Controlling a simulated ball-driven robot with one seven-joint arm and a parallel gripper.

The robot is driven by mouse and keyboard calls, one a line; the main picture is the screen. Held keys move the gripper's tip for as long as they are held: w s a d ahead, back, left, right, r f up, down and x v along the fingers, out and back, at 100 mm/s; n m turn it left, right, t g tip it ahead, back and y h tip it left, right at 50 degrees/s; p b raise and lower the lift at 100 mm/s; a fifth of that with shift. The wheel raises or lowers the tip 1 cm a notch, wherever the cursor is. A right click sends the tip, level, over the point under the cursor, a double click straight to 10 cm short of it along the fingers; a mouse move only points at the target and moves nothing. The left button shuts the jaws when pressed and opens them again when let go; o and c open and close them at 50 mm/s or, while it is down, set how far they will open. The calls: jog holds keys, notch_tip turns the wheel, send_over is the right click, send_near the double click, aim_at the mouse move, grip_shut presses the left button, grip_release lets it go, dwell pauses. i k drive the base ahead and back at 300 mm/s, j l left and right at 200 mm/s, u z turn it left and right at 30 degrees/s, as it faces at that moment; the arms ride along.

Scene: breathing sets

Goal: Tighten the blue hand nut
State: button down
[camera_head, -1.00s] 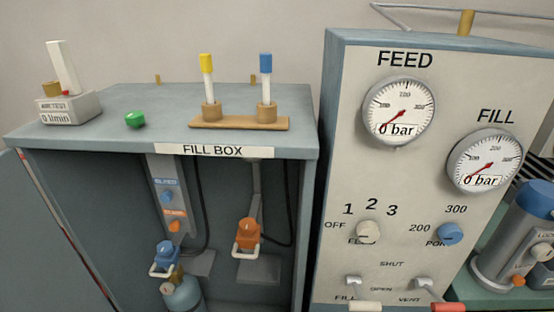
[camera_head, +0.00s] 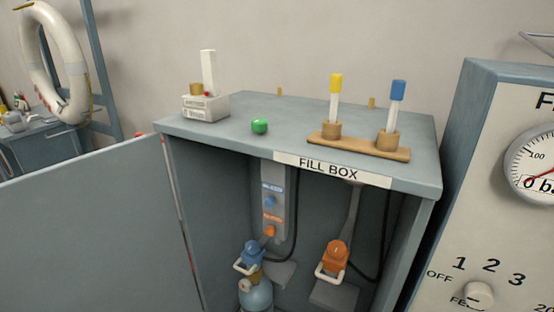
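The blue hand nut (camera_head: 252,252) is inside the open fill box, low in the head view. It sits above a light-blue cylinder (camera_head: 256,296), with a white curved handle (camera_head: 245,268) at its front. An orange hand nut (camera_head: 336,256) of similar shape is to its right. On the panel inside the box are a small blue knob (camera_head: 269,201) and a small orange knob (camera_head: 271,231). I cannot tell how tight the blue nut is. My gripper is not in view.
The fill box top (camera_head: 240,140) carries a white meter (camera_head: 206,107), a green knob (camera_head: 260,126) and a wooden rack (camera_head: 362,147) with yellow and blue-capped tubes. The open door (camera_head: 90,225) spans the lower left. The gauge panel (camera_head: 480,225) stands right.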

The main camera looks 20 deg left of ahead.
aim_at(252, 247)
jog(key=u, duration=0.8)
